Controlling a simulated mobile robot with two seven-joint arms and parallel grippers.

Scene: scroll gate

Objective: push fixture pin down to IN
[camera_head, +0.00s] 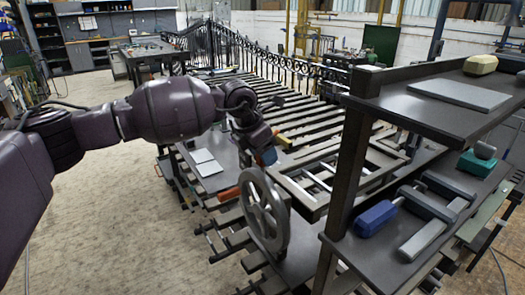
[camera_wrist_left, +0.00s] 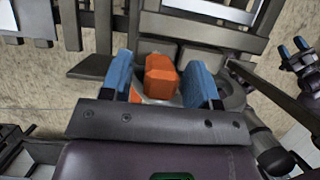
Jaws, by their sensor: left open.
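My left gripper (camera_head: 264,155) reaches in from the left and points down beside the workbench, behind the grey handwheel (camera_head: 265,212). In the left wrist view its blue fingertips (camera_wrist_left: 165,82) are apart, with an orange block-shaped head (camera_wrist_left: 160,75) between them. I take this head to be the fixture pin; whether the fingers touch it cannot be told. An orange piece (camera_head: 228,194) also shows below the gripper in the head view; I cannot tell if it is the same. No IN mark is readable. A dark part with two blue tips (camera_wrist_left: 292,48), perhaps my right gripper, shows at the wrist view's right edge.
A dark frame (camera_head: 335,175) and long slats (camera_head: 310,110) lie right of and behind the gripper. A two-level shelf (camera_head: 420,110) with a blue-handled clamp (camera_head: 376,218) stands at right. The floor (camera_head: 110,220) at left is clear.

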